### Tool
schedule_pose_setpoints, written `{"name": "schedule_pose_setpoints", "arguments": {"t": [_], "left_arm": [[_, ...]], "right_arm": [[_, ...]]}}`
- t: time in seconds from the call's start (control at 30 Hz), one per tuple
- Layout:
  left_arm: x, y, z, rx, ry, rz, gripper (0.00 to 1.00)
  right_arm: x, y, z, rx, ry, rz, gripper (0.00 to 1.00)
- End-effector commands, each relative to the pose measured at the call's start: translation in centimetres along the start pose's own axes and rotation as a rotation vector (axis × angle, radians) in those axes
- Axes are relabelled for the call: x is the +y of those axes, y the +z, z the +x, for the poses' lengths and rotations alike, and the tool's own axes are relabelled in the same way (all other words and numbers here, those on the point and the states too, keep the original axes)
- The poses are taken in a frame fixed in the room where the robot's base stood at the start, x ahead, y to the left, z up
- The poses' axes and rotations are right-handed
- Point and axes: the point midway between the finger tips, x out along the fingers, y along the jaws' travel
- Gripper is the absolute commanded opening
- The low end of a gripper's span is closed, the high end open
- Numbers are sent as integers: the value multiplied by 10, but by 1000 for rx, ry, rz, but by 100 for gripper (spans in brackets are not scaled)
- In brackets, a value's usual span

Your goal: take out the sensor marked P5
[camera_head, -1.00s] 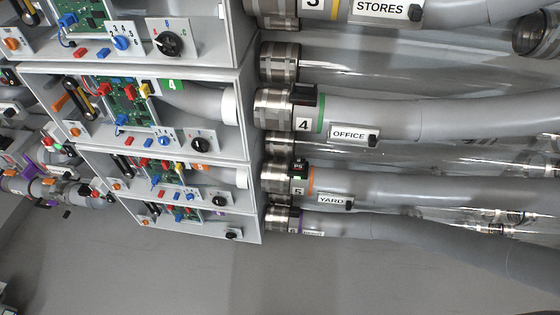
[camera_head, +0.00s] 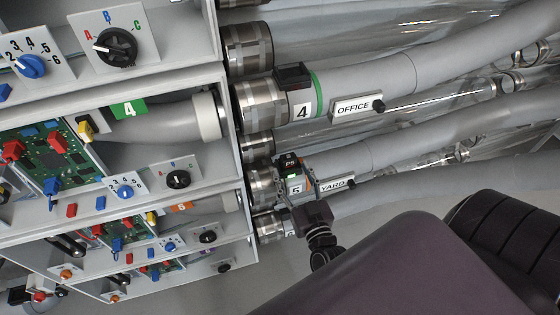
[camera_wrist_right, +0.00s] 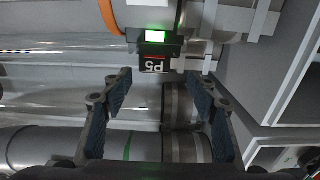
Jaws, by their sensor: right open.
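The P5 sensor (camera_head: 289,161) is a small black block with a lit green face. It sits on tube 5, beside the orange ring and the YARD label (camera_head: 337,183). In the right wrist view the P5 sensor (camera_wrist_right: 155,52) is upside down at the upper middle, just beyond the fingertips. My right gripper (camera_head: 297,185) reaches in from the lower right at tube 5. Its two fingers (camera_wrist_right: 160,82) are open and spread to either side of the sensor's line, with nothing between them.
Tube 4 with its OFFICE label (camera_head: 353,107) and green ring runs just above tube 5. It has its own black sensor (camera_head: 293,76). Grey cabinets with circuit boards (camera_head: 50,155) and knobs stand at the left. Clear tubes lie between the grey ones.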

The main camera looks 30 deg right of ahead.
Motion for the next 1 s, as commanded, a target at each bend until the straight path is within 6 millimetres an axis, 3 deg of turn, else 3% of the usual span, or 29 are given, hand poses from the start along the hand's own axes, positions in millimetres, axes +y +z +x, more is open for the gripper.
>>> {"name": "schedule_pose_setpoints", "arguments": {"t": [0.43, 0.77, 1.0], "left_arm": [[-3, -1, -6, 1, -4, -2, 0], [-6, -5, -6, 7, -8, -5, 0], [-6, -5, -6, 7, -8, -5, 0]], "right_arm": [[8, -2, 60, 0, -2, -1, 54], [8, 0, 67, -3, -2, -1, 54], [8, 0, 67, -3, -2, -1, 28]]}}
